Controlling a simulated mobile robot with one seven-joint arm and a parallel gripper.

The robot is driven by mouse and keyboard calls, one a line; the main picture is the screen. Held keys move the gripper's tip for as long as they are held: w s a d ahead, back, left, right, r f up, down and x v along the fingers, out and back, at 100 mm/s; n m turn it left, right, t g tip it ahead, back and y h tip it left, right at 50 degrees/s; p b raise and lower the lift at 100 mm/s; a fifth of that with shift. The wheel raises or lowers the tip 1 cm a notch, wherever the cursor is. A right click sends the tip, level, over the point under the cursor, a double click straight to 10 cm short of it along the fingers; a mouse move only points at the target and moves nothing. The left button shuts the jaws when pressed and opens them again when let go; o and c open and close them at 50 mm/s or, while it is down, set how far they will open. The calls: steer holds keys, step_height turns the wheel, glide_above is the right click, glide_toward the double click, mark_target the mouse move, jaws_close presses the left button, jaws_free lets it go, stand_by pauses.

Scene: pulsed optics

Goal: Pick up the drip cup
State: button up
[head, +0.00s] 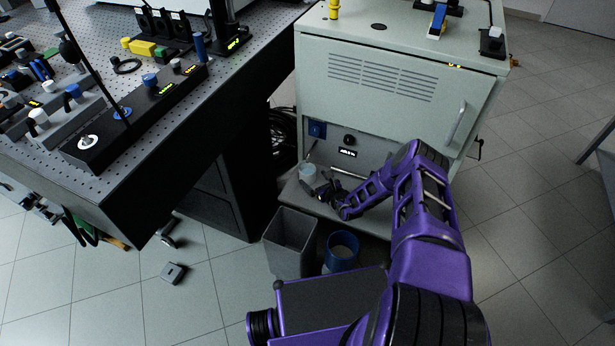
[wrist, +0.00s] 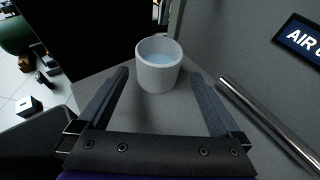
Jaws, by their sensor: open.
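The drip cup (wrist: 158,72) is a small whitish cup, with pale blue showing inside it. In the wrist view it stands upright on a grey shelf (wrist: 190,110), just beyond and between my fingertips. In the head view the cup (head: 308,171) shows small on the low shelf at the front of the grey cabinet. My gripper (wrist: 160,78) is open and empty, its two dark fingers on either side of the near space before the cup. In the head view my gripper (head: 322,186) is small and dark, close to the cup; its fingers are hard to make out.
A metal bar (wrist: 265,125) runs along the shelf right of my gripper. The grey cabinet (head: 395,75) rises behind the shelf. A grey bin (head: 290,240) and a blue round bin (head: 341,252) stand below. The black optical table (head: 150,160) is to the left.

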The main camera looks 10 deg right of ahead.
mark_target(312, 178)
steer(key=b+x, duration=0.2)
steer(key=x, duration=0.2)
steer(key=shift+w+a+f, duration=0.2)
steer(key=shift+f, duration=0.15)
steer(key=shift+w+a+f, duration=0.1)
steer(key=shift+w+a, duration=0.1)
steer(key=shift+w, duration=0.3)
jaws_close()
